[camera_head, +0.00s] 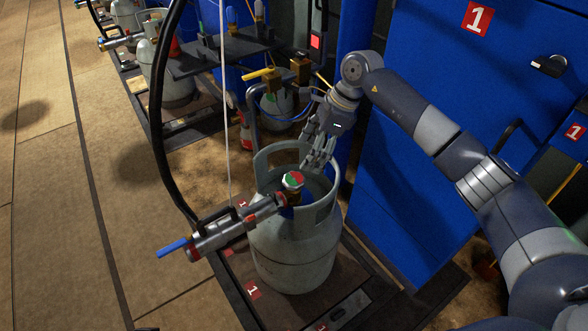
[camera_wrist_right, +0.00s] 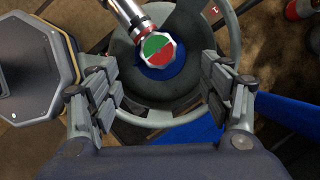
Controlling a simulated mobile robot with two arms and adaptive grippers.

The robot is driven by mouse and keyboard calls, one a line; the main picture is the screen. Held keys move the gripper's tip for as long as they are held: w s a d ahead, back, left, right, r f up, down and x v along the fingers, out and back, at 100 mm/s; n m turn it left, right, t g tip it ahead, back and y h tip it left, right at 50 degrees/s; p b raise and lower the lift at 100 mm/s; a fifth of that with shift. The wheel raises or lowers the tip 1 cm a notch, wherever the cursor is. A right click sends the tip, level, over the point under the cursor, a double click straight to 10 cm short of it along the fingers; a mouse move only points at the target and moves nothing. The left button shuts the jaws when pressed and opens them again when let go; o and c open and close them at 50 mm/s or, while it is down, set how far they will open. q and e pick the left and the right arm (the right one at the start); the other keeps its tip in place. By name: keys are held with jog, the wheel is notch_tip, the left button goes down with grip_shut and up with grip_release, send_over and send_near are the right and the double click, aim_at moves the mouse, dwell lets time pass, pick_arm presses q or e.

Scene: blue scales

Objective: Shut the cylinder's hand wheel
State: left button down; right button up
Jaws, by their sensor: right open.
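The grey gas cylinder (camera_head: 292,250) stands upright on a dark scale platform (camera_head: 240,290). Its hand wheel (camera_head: 292,181), red and green on top, sits at the top inside the collar. A filling head (camera_head: 225,230) with a blue lever is attached at the valve on the left. My right gripper (camera_head: 318,165) is just above and behind the collar, fingers pointing down, apart from the wheel. In the right wrist view the hand wheel (camera_wrist_right: 159,49) lies beyond the open, empty fingers (camera_wrist_right: 162,88), above the middle. My left gripper is not in view.
A black hose (camera_head: 158,120) arcs down to the filling head and a thin white cord (camera_head: 226,100) hangs beside it. A blue cabinet (camera_head: 430,130) stands close on the right. Other cylinders (camera_head: 170,75) stand at the back left. The floor at left is clear.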

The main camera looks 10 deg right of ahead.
aim_at(294, 178)
jog(key=b+x, duration=0.1)
jog(key=x, duration=0.8)
jog(key=shift+a+f, duration=0.2)
jog(key=shift+f, duration=0.1)
jog(key=shift+s, duration=0.1)
jog(key=c, duration=1)
